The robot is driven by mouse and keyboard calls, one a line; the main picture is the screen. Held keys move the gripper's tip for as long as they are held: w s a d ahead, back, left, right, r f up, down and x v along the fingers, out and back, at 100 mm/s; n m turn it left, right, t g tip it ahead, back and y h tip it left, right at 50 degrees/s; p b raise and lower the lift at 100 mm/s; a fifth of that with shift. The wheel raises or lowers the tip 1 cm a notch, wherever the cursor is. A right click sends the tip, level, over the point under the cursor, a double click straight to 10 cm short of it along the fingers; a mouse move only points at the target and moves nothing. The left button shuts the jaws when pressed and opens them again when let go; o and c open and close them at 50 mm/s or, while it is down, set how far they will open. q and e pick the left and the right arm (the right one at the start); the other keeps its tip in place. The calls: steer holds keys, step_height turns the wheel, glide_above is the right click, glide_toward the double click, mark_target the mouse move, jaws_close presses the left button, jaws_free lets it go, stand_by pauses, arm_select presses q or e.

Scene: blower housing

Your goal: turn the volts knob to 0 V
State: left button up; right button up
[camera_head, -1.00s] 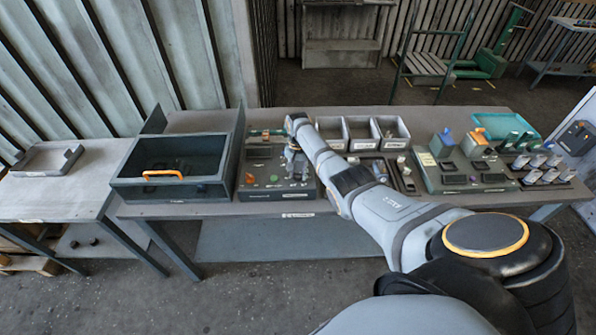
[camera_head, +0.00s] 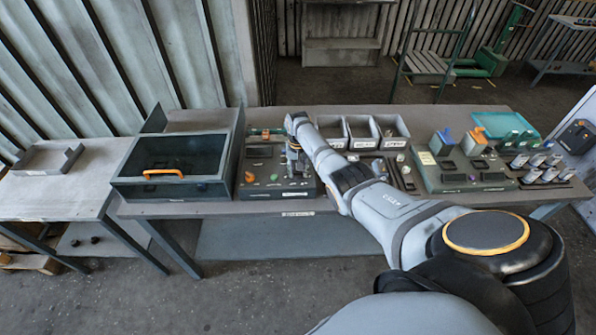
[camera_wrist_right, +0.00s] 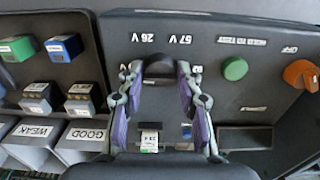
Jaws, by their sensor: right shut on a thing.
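The dark volts knob (camera_wrist_right: 158,66) sits on the grey test panel (camera_wrist_right: 225,50), which shows upside down in the right wrist view. Voltage labels reading 26 V and 57 V are printed beside the knob. My right gripper (camera_wrist_right: 158,75) is shut on the knob, with one purple-padded finger on each side. The knob's pointer and the 0 V mark cannot be made out. In the head view my right gripper (camera_head: 296,163) reaches down to the right part of the panel (camera_head: 262,152) and hides the knob. My left gripper is not in view.
The panel also has a green button (camera_wrist_right: 235,69) and an orange switch (camera_wrist_right: 300,74) marked OFF. A dark box (camera_head: 125,189) with an orange handle stands left of it. Open bins (camera_head: 388,145) stand behind my right arm. Bare table shows along the front edge.

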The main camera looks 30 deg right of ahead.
steer(key=o, duration=1.2)
steer(key=shift+c, duration=0.2)
steer(key=shift+r, duration=0.2)
step_height(320, 180, up, 12)
steer(key=shift+f, duration=0.2)
